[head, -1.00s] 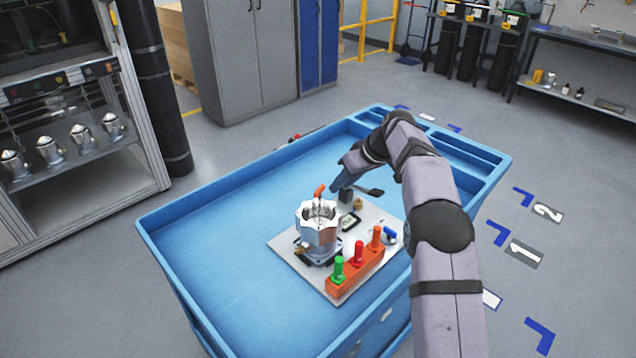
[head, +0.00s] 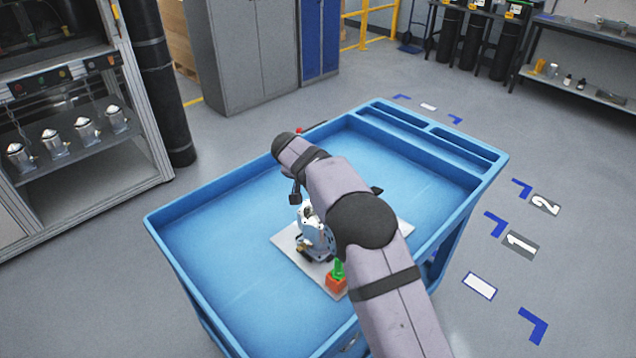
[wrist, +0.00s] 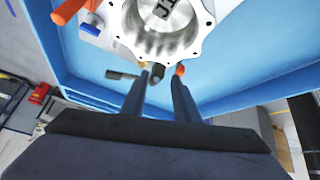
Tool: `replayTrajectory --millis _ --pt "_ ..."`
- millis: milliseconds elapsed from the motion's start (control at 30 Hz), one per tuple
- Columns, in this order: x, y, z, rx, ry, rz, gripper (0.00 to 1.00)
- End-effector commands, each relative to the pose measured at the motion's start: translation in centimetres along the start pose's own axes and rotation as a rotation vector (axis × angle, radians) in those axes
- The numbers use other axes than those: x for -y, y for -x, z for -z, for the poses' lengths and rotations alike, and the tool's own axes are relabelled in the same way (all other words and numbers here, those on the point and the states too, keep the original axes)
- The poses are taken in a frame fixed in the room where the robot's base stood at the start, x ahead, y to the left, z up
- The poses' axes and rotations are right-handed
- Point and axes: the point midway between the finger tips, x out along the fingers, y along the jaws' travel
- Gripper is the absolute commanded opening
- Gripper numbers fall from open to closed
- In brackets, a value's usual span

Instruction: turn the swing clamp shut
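The silver machined housing (head: 316,238) stands on the light plate in the head view, partly hidden by my arm. The wrist view shows its open bore and scalloped rim (wrist: 190,40) at the top. An orange-tipped part, apparently the swing clamp's handle (wrist: 180,70), shows just beyond my right finger in the wrist view. My gripper (wrist: 161,76) has its two fingers apart, with a dark round piece (wrist: 157,72) seen between or beyond the tips. Whether either finger touches the orange part I cannot tell. In the head view my gripper (head: 295,193) is beside the housing's far side, mostly hidden.
The plate (head: 285,240) lies in a blue tray cart (head: 220,235). A green peg (head: 338,270) stands in an orange block (head: 336,284) at the front. The wrist view shows a blue knob (wrist: 91,29), an orange peg (wrist: 68,11) and a dark paddle (wrist: 122,75). The tray's left is clear.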

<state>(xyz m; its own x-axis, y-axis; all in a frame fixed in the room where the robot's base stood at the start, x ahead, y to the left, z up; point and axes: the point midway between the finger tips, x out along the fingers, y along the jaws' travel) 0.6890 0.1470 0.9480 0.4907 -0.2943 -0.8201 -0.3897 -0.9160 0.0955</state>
Motion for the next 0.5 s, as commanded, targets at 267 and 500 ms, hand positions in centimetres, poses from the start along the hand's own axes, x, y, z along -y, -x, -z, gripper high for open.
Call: replayTrajectory --millis 267,500 --pt "2.9 2.0 -0.5 -0.139 -0.114 -0.010 0.28" --pt "3.8 2.6 -0.6 -0.178 -0.149 -0.001 0.28"
